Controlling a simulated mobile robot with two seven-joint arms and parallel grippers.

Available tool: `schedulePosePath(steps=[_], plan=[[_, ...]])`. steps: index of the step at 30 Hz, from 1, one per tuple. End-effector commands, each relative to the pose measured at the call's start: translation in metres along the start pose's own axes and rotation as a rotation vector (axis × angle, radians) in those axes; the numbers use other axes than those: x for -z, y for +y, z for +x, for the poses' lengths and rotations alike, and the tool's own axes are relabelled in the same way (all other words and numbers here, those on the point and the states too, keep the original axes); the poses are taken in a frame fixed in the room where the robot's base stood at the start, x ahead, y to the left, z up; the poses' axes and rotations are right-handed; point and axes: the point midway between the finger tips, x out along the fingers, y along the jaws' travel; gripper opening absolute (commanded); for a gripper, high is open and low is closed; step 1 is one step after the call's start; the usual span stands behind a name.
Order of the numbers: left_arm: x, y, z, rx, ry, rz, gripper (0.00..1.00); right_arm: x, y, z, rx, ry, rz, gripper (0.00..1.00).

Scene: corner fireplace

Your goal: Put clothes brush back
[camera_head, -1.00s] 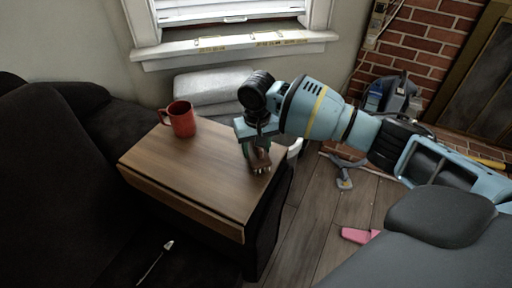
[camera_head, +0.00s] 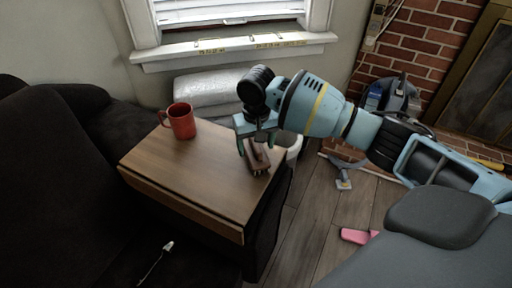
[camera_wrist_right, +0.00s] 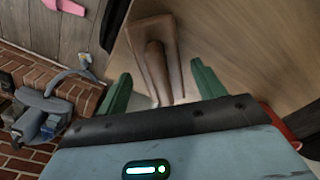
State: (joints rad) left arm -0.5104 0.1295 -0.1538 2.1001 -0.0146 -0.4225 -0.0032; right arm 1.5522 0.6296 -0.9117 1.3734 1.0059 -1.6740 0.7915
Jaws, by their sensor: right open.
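The clothes brush (camera_head: 257,160) is brown and wooden, at the right edge of the wooden side table (camera_head: 190,168). It appears to rest on the tabletop; its underside is hidden. In the right wrist view the brush (camera_wrist_right: 155,55) shows a flat block with a raised middle piece. My right gripper (camera_head: 256,146) is above and around the brush, and its green fingers are open. In the wrist view the brush lies between the spread fingertips (camera_wrist_right: 161,70), with gaps on both sides. My left gripper is not in view.
A red mug (camera_head: 182,120) stands at the table's back left. A dark sofa (camera_head: 55,180) is at the left. A white bin (camera_head: 291,147) stands behind the table's right corner. A pink object (camera_head: 355,236) lies on the floor. The table's middle is clear.

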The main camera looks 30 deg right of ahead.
Motion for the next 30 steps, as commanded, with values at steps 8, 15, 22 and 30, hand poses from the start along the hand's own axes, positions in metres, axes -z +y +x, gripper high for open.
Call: schedulePosePath(steps=[8,15,22,30], plan=[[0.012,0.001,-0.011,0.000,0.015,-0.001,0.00,0.001,-0.001,-0.061,0.003,0.005,-0.001,0.68],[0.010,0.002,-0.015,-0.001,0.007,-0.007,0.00,0.000,-0.001,-0.093,0.002,0.002,-0.001,0.68],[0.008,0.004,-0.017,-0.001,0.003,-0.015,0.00,0.000,-0.001,-0.102,0.002,0.001,-0.001,0.68],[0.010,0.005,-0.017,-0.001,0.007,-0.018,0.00,0.000,-0.001,-0.102,0.002,0.000,0.000,0.68]])
